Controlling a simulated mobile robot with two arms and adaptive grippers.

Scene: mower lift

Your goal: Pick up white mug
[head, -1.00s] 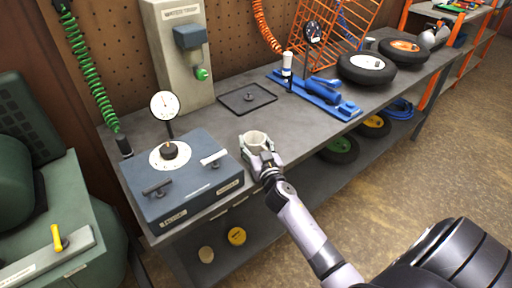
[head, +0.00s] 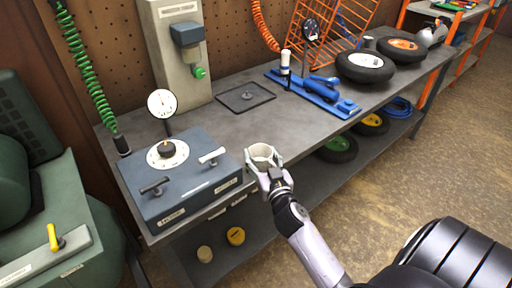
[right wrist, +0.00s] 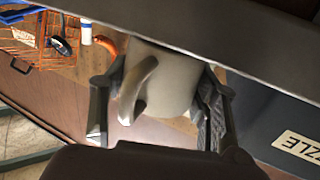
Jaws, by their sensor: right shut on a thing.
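The white mug (head: 263,151) is at the front edge of the grey workbench in the head view, with its open rim facing up. My right gripper (head: 266,165) is shut on it, its fingers on either side of the mug's body. In the right wrist view the mug (right wrist: 172,82) sits between the two fingers of the right gripper (right wrist: 160,105), with its handle towards the left finger. I cannot tell from the frames whether its base is clear of the bench. My left gripper is not in view.
A blue-grey box with a dial (head: 180,185) stands left of the mug on the workbench (head: 225,125). A black square tray (head: 245,97), a blue tool (head: 318,92) and wheels (head: 365,66) lie farther back. The bench behind the mug is clear.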

